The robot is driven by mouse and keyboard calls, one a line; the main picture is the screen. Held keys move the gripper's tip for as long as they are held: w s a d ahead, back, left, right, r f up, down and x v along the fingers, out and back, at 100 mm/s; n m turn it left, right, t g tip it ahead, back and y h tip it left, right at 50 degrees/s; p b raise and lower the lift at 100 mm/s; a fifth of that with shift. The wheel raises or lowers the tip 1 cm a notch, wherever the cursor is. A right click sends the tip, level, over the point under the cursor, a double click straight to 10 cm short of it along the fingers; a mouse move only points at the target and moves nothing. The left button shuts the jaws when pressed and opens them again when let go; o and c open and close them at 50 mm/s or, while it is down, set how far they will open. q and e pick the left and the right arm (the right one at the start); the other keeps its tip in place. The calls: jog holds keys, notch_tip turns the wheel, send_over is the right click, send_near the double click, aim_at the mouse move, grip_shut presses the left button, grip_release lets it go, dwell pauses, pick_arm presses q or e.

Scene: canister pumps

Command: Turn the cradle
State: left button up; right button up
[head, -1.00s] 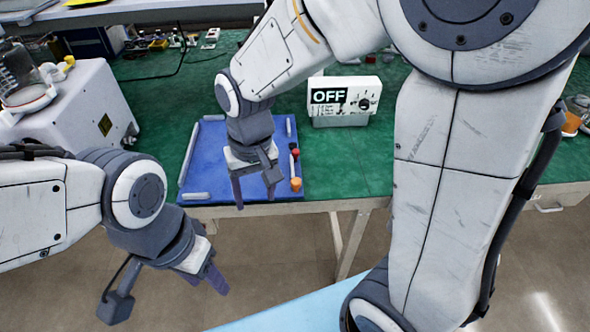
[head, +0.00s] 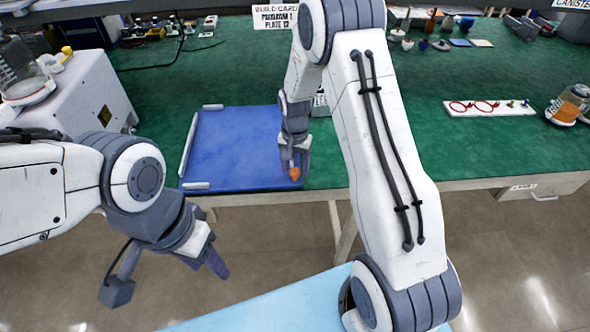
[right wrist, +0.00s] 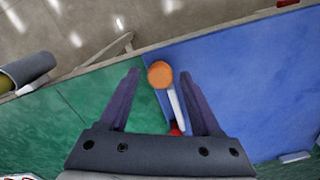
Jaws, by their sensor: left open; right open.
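A blue plate (head: 235,150) with white rails along its edges lies on the green bench. At its front right corner is an orange round cap (head: 295,173). In the right wrist view, the cap (right wrist: 160,74) shows with a white bar (right wrist: 177,108) and a red piece (right wrist: 176,130) behind it. I cannot tell which of these parts is the cradle. My right gripper (head: 297,168) is open above them. Its fingers (right wrist: 160,76) lie on either side of the cap and bar; contact is unclear. My left gripper (head: 214,264) is open and empty, in front of the bench edge.
A white machine (head: 85,100) stands left of the plate. A build card sign (head: 275,17) stands at the back. A white strip with red rings (head: 488,107) and a glass canister (head: 570,103) are at the right. Green bench between is clear. My right arm hides most of the control box.

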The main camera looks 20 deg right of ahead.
jog(key=shift+f, duration=1)
jog(key=shift+c, duration=0.3)
grip_shut()
dwell(0.5)
